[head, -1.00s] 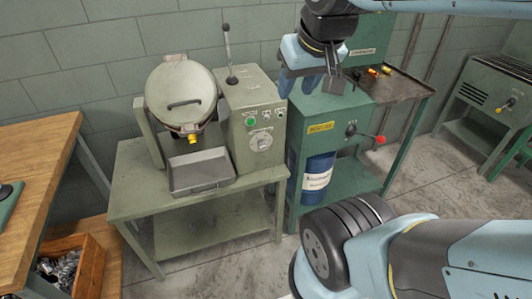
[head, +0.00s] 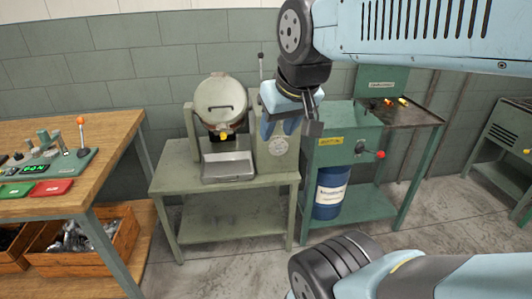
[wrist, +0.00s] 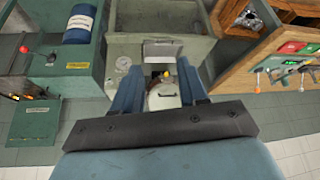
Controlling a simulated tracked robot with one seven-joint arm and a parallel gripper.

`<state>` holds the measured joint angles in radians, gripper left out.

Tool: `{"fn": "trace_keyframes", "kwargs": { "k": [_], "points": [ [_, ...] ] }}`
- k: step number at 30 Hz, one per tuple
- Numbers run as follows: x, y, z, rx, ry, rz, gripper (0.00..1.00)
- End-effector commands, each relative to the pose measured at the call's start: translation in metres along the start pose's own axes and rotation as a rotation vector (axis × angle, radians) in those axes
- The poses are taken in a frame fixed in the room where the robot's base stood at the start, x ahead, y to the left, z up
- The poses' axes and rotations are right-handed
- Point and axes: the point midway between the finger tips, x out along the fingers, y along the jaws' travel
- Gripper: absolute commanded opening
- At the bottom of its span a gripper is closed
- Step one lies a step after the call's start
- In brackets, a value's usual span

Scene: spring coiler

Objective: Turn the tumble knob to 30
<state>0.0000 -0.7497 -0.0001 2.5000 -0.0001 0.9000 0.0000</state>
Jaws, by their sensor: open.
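The tumble knob is a pale round dial (head: 278,146) on the front panel of the green-grey tumbler machine. It also shows in the wrist view (wrist: 123,64), left of the fingers; its setting is too small to read. My gripper (head: 280,130) is open and empty, in front of the machine's panel in the head view, and hides the panel's upper part with its buttons. The fingers appear apart from the dial.
The round-lidded tumbler drum (head: 220,99) and a metal tray (head: 228,166) sit left of the dial. A green cabinet with a red-knobbed lever (head: 380,154) and blue drum (head: 331,190) stands right. A wooden bench (head: 95,165) is left. Floor in front is partly clear.

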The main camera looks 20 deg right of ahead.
Motion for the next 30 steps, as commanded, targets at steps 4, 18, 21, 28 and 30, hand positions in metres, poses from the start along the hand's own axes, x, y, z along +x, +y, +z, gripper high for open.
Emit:
{"fn": "trace_keyframes", "kwargs": {
  "k": [4, 18, 21, 28, 30],
  "points": [
    [0.0, 0.0, 0.0, 0.0, 0.0, 0.0, 0.43],
    [0.054, 0.028, -0.071, -0.1, 0.099, 0.064, 0.64],
    [0.077, 0.038, -0.096, -0.147, 0.14, 0.088, 0.64],
    [0.132, 0.063, -0.145, -0.255, 0.229, 0.144, 0.64],
    [0.149, 0.071, -0.158, -0.29, 0.256, 0.161, 0.64]
  ]
}}
